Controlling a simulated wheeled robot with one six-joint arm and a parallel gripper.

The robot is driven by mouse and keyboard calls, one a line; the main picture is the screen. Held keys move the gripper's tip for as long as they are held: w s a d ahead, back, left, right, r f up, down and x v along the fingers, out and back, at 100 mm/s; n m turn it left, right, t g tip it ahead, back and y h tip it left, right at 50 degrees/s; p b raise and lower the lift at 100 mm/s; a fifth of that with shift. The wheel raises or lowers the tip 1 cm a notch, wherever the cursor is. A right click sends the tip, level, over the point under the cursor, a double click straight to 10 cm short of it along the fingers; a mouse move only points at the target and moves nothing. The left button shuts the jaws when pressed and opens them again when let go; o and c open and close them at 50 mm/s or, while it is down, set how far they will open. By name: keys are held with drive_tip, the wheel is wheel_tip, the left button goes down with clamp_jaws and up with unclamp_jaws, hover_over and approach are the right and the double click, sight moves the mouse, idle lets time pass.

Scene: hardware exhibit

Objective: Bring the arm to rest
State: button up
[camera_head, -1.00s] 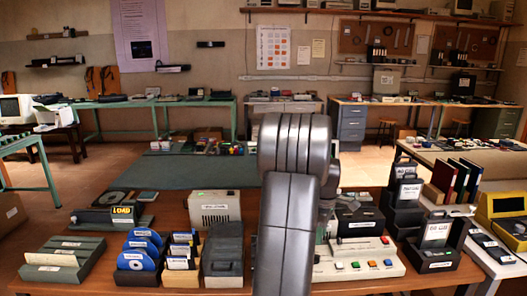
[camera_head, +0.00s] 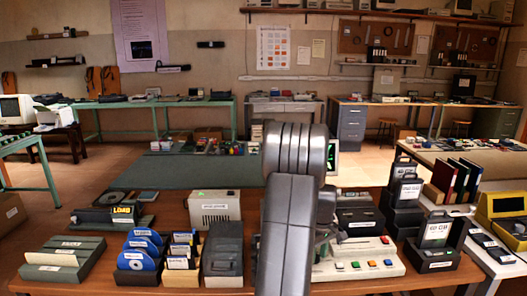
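My arm rises through the middle of the head view, a thick grey link with a ribbed joint at its top. It stands in front of the wooden table and hides the middle of it. My gripper cannot be made out; the arm links cover where it would be. Small dark arm parts show just right of the link, above the white button panel (camera_head: 358,262).
On the wooden table (camera_head: 205,283) stand a beige box (camera_head: 214,208), a rack of blue discs (camera_head: 140,252), a dark grey case (camera_head: 223,250) and black card holders (camera_head: 434,242). A small green-lit screen (camera_head: 332,157) shows right of my arm. Open floor lies beyond the table.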

drive_tip(key=m, duration=0.5)
drive_tip(key=shift+s+a+m, duration=0.1)
drive_tip(key=shift+a+m, duration=0.15)
drive_tip(key=shift+m, duration=0.05)
drive_tip(key=m, duration=0.4)
drive_tip(key=shift+a+m, duration=0.25)
drive_tip(key=shift+m, duration=0.15)
drive_tip(key=shift+r, duration=0.8)
